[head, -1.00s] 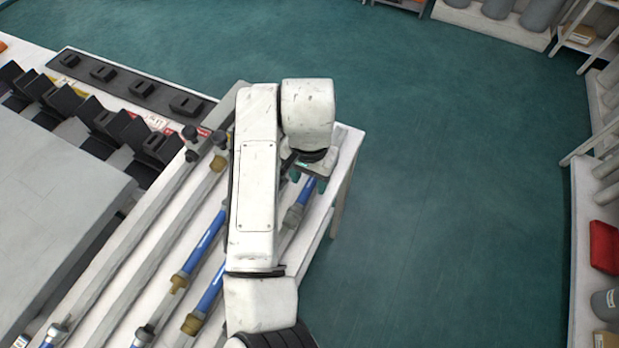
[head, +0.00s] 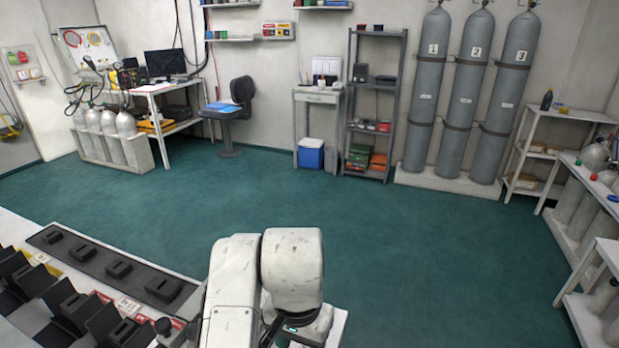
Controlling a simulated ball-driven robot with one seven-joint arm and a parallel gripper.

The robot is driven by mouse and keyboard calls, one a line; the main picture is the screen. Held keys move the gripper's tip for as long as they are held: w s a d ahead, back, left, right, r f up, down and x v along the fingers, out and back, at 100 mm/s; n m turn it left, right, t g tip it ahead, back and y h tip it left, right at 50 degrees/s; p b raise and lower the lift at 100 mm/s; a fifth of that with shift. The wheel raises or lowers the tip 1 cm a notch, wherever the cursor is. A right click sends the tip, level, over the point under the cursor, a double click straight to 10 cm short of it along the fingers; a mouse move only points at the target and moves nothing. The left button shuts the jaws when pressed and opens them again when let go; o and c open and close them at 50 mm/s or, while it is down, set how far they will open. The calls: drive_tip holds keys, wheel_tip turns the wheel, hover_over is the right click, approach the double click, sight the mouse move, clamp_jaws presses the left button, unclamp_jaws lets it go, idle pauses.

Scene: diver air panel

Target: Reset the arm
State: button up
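My arm (head: 236,290) stands at the bottom middle of the head view, bent at a white rounded joint (head: 292,268). A small dark part with a teal mark shows under that joint at the lower edge. My gripper's fingers are not clearly visible; they are hidden below the joint or cut off by the frame edge. I cannot see anything held.
A bench with black holders (head: 75,305) and a dark strip (head: 105,262) lies at left. Green floor (head: 420,235) is open ahead. Numbered grey cylinders (head: 464,95), a shelf rack (head: 375,110) and a blue cooler (head: 311,153) line the back wall. Shelves stand at right.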

drive_tip(key=s+d+f+t+h, duration=0.1)
drive_tip(key=d+f, duration=0.2)
drive_tip(key=d, duration=0.6)
drive_tip(key=s+d+f+h, duration=0.1)
drive_tip(key=d+f, duration=0.2)
drive_tip(key=d, duration=0.7)
drive_tip(key=s+d+f+t+h, duration=0.1)
drive_tip(key=s+d+f, duration=0.15)
drive_tip(key=d, duration=0.65)
drive_tip(key=s+d+f+n, duration=0.1)
drive_tip(key=s+d+f, duration=0.2)
drive_tip(key=s, duration=0.3)
drive_tip(key=s+d+f+n, duration=0.2)
drive_tip(key=s+f, duration=0.1)
drive_tip(key=s, duration=0.3)
drive_tip(key=s+a+f+y, duration=0.1)
drive_tip(key=s+a, duration=0.1)
drive_tip(key=s, duration=0.3)
drive_tip(key=s+a+f+g+y, duration=0.1)
drive_tip(key=s+f+y, duration=0.1)
drive_tip(key=s, duration=0.3)
drive_tip(key=shift+a+n, duration=0.3)
drive_tip(key=shift+a, duration=0.1)
drive_tip(key=shift+c, duration=0.3)
